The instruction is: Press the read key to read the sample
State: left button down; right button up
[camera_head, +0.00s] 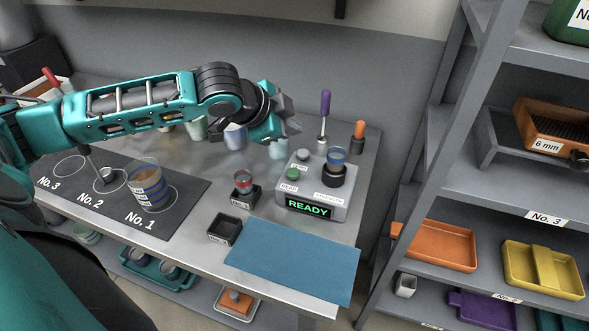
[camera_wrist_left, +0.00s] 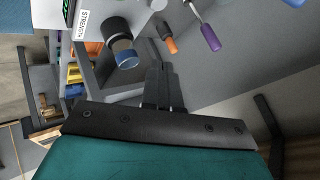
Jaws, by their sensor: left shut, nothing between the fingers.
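The grey reader (camera_head: 312,204) stands on the metal table, with a lit display showing READY. Its green key (camera_head: 292,173) sits beside a label that seems to say READ. A grey key (camera_head: 302,155) sits behind it. A small cup with a blue rim (camera_head: 337,156) stands in the reader's dark holder; it also shows in the left wrist view (camera_wrist_left: 124,57). My left gripper (camera_head: 292,127) is shut and empty, above and behind the reader, apart from the keys. Its fingers (camera_wrist_left: 160,84) show together in the left wrist view. My right gripper is out of view.
A purple-handled tool (camera_head: 324,106) and an orange-handled one (camera_head: 358,133) stand behind the reader. A blue mat (camera_head: 295,262) lies in front. A small red-topped cup (camera_head: 243,183) and an empty dark holder (camera_head: 224,229) are left. Shelves (camera_head: 480,180) stand right.

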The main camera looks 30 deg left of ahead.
pick_arm(q)
jog(key=shift+f, duration=0.1)
jog(key=b, duration=0.6)
send_over(291, 174)
notch_tip(291, 174, down, 7)
jog(key=shift+r, duration=0.1)
jog(key=shift+f, duration=0.9)
jog(key=shift+f, duration=0.15)
dwell(0.8)
jog(key=shift+f, duration=0.25)
